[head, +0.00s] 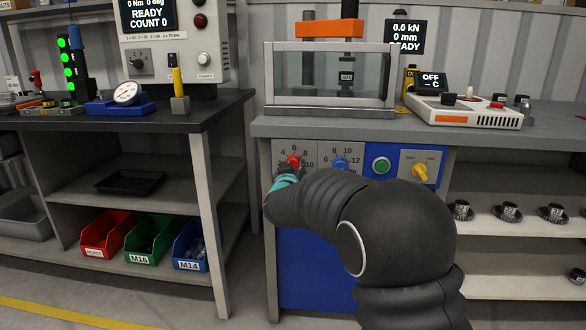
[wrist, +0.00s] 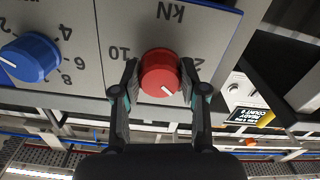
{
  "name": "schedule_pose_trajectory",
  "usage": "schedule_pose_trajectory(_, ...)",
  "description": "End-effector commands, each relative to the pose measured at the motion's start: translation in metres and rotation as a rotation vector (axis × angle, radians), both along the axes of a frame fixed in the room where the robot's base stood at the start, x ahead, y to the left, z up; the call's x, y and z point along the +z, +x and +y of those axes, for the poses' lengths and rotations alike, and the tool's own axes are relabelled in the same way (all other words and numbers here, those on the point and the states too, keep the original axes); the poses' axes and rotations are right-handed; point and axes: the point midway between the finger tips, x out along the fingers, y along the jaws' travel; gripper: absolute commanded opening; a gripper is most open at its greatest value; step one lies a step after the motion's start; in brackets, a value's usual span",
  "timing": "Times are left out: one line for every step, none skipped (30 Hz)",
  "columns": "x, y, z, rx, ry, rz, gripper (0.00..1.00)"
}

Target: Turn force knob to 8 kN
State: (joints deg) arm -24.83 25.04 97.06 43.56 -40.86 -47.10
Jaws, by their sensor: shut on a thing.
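The red force knob (head: 294,161) is on the grey dial panel under the press, with numbers around it. It also shows in the wrist view (wrist: 160,72), where the picture is upside down. My gripper (wrist: 160,76) has a finger on each side of the knob and is shut on it. In the wrist view the knob's white pointer line slants down and right, so it points up and left on the upright panel. The 10 and the 2 show beside the knob; the numbers toward the pointer are hidden by my gripper. The press display (head: 404,36) reads 0.0 kN.
A blue knob (head: 341,163) on its own dial is just right of the red one. A green button (head: 381,165) and a yellow switch (head: 420,172) are farther right. The bench edge (head: 350,128) runs above the panels. The shelf unit's leg (head: 209,215) stands to the left.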

Motion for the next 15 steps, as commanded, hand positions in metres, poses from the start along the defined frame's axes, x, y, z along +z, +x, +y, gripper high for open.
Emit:
schedule_pose_trajectory(-0.0001,-0.0001,0.0003,0.0,0.003,0.0,0.08)
schedule_pose_trajectory(-0.0002,-0.0001,0.0003,0.0,0.006,0.0,0.08)
schedule_pose_trajectory(-0.0003,-0.0001,0.0003,0.0,0.011,0.0,0.08)
schedule_pose_trajectory(-0.0005,-0.0001,0.0003,0.0,0.017,-0.002,0.08)
schedule_pose_trajectory(-0.0007,-0.0001,0.0003,0.0,0.024,-0.002,0.08)
schedule_pose_trajectory(-0.0009,-0.0001,0.0003,0.0,0.035,-0.002,0.08)
schedule_pose_trajectory(-0.0011,-0.0002,0.0004,0.0,0.046,-0.003,0.08)
schedule_pose_trajectory(-0.0012,-0.0002,0.0004,0.0,0.059,-0.003,0.08)
schedule_pose_trajectory(-0.0014,-0.0002,0.0004,0.0,0.078,-0.004,0.08)
schedule_pose_trajectory(-0.0016,-0.0002,0.0005,0.0,0.094,-0.004,0.08)
schedule_pose_trajectory(-0.0016,-0.0002,0.0006,0.0,0.112,-0.006,0.08)
schedule_pose_trajectory(-0.0018,-0.0003,0.0007,0.0,0.139,-0.007,0.08)
schedule_pose_trajectory(-0.0018,-0.0003,0.0008,0.001,0.16,-0.008,0.08)
schedule_pose_trajectory(-0.0019,-0.0002,0.0009,0.001,0.185,-0.009,0.08)
schedule_pose_trajectory(-0.0021,-0.0002,0.0011,0.001,0.218,-0.01,0.08)
